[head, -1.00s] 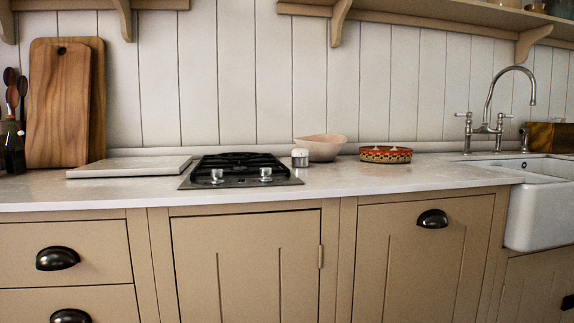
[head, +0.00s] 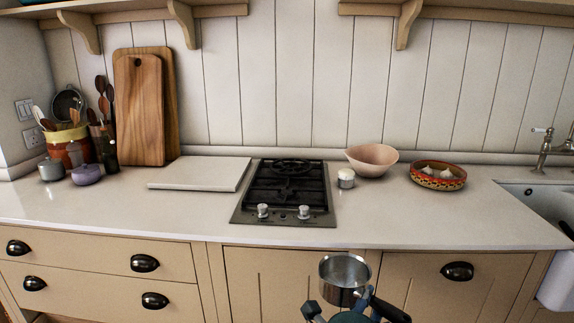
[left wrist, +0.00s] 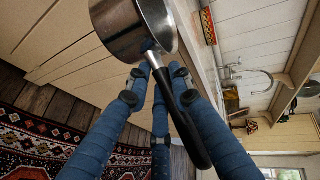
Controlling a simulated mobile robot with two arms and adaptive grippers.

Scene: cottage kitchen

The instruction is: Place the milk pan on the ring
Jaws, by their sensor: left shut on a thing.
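The milk pan (head: 344,276) is a small steel pan with a dark handle. It is upright in the head view, in front of the cupboards and below the counter edge. My left gripper (head: 345,312) is shut on its handle; the left wrist view shows the pan (left wrist: 132,28) with the blue fingers (left wrist: 158,75) around the dark handle. The hob (head: 287,190) is set in the counter, a dark grate over two rings, one behind the other, with two knobs at its front. Nothing stands on the grate. My right gripper is not in view.
Right of the hob stand a small lidded jar (head: 346,178), a pink bowl (head: 372,159) and a patterned dish (head: 437,175). A pale slab (head: 200,173) lies left of it. The front counter (head: 180,215) is clear. The sink (head: 545,205) is far right.

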